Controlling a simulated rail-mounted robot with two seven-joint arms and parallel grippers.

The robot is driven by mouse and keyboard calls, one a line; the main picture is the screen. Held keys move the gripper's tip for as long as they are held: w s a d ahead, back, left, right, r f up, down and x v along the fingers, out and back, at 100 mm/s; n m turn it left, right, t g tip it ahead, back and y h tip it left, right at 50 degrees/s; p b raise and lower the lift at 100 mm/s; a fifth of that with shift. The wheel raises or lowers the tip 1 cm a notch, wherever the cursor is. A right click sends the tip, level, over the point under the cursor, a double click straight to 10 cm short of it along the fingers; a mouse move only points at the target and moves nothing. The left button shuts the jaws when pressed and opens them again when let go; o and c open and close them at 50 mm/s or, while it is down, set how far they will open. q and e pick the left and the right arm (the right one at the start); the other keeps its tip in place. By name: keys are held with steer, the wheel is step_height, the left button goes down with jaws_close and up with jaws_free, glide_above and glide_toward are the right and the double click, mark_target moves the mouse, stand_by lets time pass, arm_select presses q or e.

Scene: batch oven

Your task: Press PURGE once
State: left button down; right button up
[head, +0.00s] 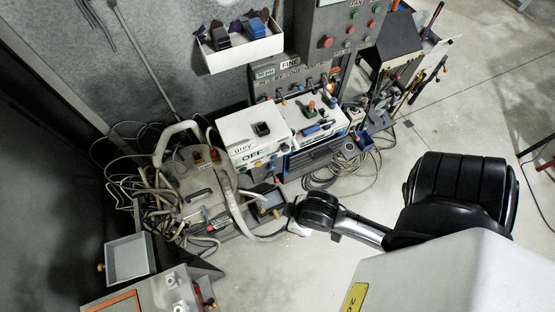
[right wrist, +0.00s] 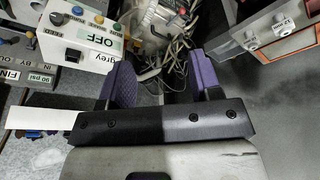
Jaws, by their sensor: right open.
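No label that I can read says PURGE in either view, so I cannot tell which control it is. The white box also shows in the head view (head: 250,128). My right gripper (right wrist: 160,83) has two purple fingers spread apart, with nothing between them. In the head view it is at the arm's end (head: 292,211), low and right of the white box, its fingers hard to make out. My left gripper is not seen.
A panel with red and green buttons (head: 340,30) is at the top. A grey box with round knobs (right wrist: 264,34) is at the right in the wrist view. Cables and hoses (head: 150,190) crowd the left. The floor (head: 400,160) at right is mostly clear.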

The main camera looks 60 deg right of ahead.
steer(key=shift+d, duration=0.2)
steer(key=shift+s+f, duration=0.1)
steer(key=shift+s, duration=0.1)
